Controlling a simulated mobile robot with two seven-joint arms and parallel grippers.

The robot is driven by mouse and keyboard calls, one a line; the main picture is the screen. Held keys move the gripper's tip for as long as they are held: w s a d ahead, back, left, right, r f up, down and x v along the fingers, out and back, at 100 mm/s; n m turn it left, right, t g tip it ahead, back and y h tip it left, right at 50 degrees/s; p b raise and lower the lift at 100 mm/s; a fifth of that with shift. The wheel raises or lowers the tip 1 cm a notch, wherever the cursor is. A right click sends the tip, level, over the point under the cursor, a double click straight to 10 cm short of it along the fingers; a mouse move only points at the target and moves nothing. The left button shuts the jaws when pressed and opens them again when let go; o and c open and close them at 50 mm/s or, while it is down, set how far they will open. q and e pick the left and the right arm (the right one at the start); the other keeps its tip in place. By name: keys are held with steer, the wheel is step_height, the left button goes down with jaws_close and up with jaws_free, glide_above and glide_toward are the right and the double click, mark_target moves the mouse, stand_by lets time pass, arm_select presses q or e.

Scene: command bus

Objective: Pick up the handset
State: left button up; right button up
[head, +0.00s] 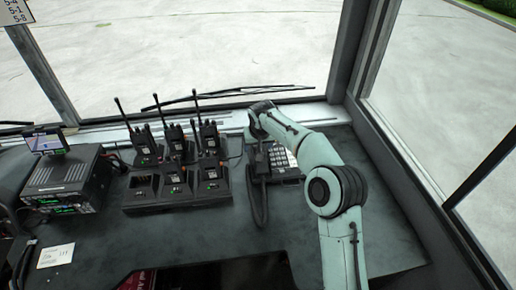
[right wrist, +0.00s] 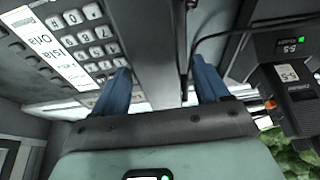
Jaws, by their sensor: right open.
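A desk phone (head: 284,160) with a keypad sits on the dashboard below the windscreen, right of the radios. Its black handset (head: 258,190) lies along the phone's left side. My right gripper (head: 259,135) is over the far end of the handset, with its fingertips hard to make out in the head view. In the right wrist view its two blue fingers (right wrist: 163,85) are apart. The dark handset (right wrist: 160,45) shows between and beyond them, with the phone's keypad (right wrist: 85,40) to the left. I cannot tell whether the fingers touch the handset.
Several handheld radios (head: 146,148) stand in a black charger bank (head: 150,198) left of the phone. A radio unit with a small screen (head: 63,183) and a paper note (head: 56,256) are farther left. The window pillar (head: 372,45) rises at the right. The dashboard front is mostly clear.

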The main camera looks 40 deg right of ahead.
steer(key=shift+f, duration=0.25)
stand_by(0.3)
steer(key=c, duration=1.2)
